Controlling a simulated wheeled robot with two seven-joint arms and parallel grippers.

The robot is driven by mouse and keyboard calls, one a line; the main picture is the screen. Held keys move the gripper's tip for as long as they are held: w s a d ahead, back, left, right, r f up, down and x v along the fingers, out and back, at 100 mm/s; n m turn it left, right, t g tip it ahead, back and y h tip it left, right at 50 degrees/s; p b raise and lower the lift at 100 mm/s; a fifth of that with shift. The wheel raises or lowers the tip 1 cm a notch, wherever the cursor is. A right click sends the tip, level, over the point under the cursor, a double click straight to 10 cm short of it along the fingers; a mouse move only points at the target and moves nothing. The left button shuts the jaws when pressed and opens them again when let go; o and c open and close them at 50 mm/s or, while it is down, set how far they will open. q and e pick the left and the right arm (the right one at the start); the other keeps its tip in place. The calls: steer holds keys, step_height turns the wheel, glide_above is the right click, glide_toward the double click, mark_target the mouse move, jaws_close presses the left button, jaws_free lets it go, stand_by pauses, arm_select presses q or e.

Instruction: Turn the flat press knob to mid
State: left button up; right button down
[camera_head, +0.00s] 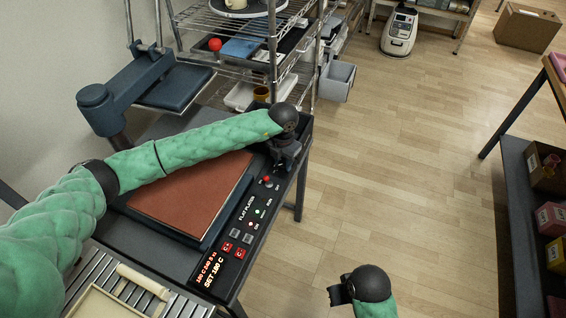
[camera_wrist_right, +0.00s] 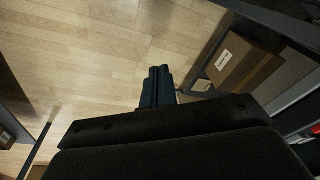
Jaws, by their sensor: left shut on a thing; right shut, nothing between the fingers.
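The flat press (camera_head: 256,206) stands at the left in the head view, with a red-brown platen (camera_head: 192,198) and a front panel with a lit display reading SET 180 C. My left arm reaches across the platen. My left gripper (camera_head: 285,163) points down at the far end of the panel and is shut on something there. The knob is hidden behind the gripper, so its setting cannot be read. My right gripper (camera_head: 337,294) is low over the floor at the bottom of the head view, shut and empty. Its closed fingers (camera_wrist_right: 156,84) show in the right wrist view.
A wire shelf (camera_head: 250,62) with trays and a red ball stands behind the press. A slatted rack (camera_head: 120,285) is at the near left. A dark shelf unit (camera_head: 515,200) with boxes is at the right. The wooden floor between is clear.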

arm_select(q)
steer(key=shift+f, duration=0.1)
steer(key=shift+m+b, duration=0.3)
steer(key=shift+b, duration=0.5)
steer(key=m+b, duration=0.4)
steer(key=b, duration=0.2)
steer(key=shift+w+m, duration=0.1)
steer(key=shift+m, duration=0.2)
arm_select(e)
steer(key=w+a+f+t+y, duration=0.3)
steer(key=a+f, duration=0.6)
arm_select(q)
steer(key=m+b, duration=0.2)
steer(key=b, duration=0.2)
steer(key=shift+f, duration=0.1)
steer(key=shift+r+m+b, duration=0.2)
steer(key=shift+m+b, duration=0.8)
steer(key=shift+b, duration=0.15)
arm_select(e)
step_height(320, 180, down, 26)
steer(key=a+t, duration=0.1)
steer(key=t, duration=0.1)
steer(key=shift+r+t, duration=0.15)
steer(key=shift+t, duration=0.15)
steer(key=shift+w+a, duration=0.1)
arm_select(q)
steer(key=o, duration=1)
